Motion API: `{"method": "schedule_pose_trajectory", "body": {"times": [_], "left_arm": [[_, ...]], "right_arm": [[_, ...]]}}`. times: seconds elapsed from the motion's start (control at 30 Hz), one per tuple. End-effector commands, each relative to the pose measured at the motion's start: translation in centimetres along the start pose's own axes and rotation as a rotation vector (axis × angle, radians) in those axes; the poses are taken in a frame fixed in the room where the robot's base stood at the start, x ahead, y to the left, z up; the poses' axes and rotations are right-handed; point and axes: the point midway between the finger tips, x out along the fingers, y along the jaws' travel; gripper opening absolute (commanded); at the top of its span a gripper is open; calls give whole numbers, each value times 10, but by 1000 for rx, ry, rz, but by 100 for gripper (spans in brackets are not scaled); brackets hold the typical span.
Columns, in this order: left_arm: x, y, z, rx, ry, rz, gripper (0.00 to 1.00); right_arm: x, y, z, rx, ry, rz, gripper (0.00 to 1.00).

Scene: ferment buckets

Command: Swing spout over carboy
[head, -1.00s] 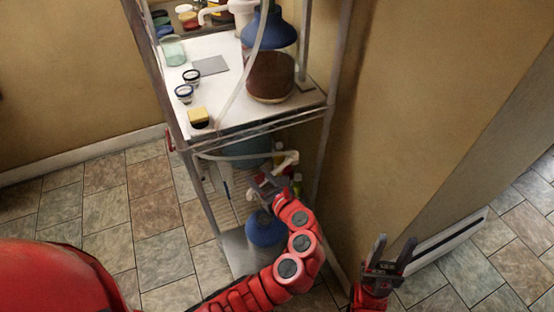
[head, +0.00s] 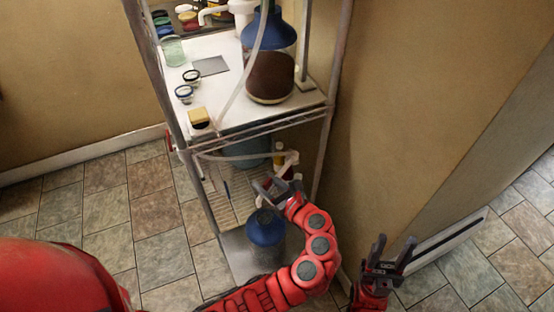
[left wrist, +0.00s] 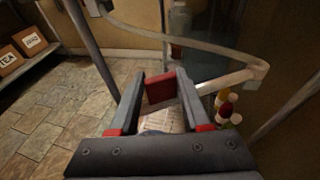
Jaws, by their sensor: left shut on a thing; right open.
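The pale spout (head: 291,157) is a bent tube under the upper shelf, and it also crosses the left wrist view (left wrist: 232,79). A blue-topped carboy (head: 265,228) stands low on the rack, just below my left gripper (head: 270,190). My left gripper (left wrist: 160,85) is shut on a red block (left wrist: 160,87) by the spout's near end. Whether the block is part of the spout is hard to tell. The spout's outlet is hidden. My right gripper (head: 392,252) is open and empty, off to the right of the rack.
A second vessel with brown liquid (head: 270,76) stands on the white upper shelf (head: 235,100), with a hose running down. Bottles (left wrist: 225,105) stand behind the spout. Rack posts (head: 333,120) flank my left arm.

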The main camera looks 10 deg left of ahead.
Motion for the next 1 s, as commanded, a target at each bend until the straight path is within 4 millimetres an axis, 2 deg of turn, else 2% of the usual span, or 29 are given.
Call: {"method": "schedule_pose_trajectory", "body": {"times": [0.27,0.67,0.9,0.93,1.0], "left_arm": [[0,3,-3,5,4,12,22],[-16,-4,-7,-10,3,68,18],[-17,-5,-7,-12,2,71,18],[-17,-5,-7,-12,2,71,50],[-17,-5,-6,-13,2,70,62]], "right_arm": [[0,0,0,0,0,0,50],[2,0,0,0,0,0,50],[2,0,0,0,0,0,50],[2,0,0,0,0,0,50],[2,0,0,0,0,0,50]]}}
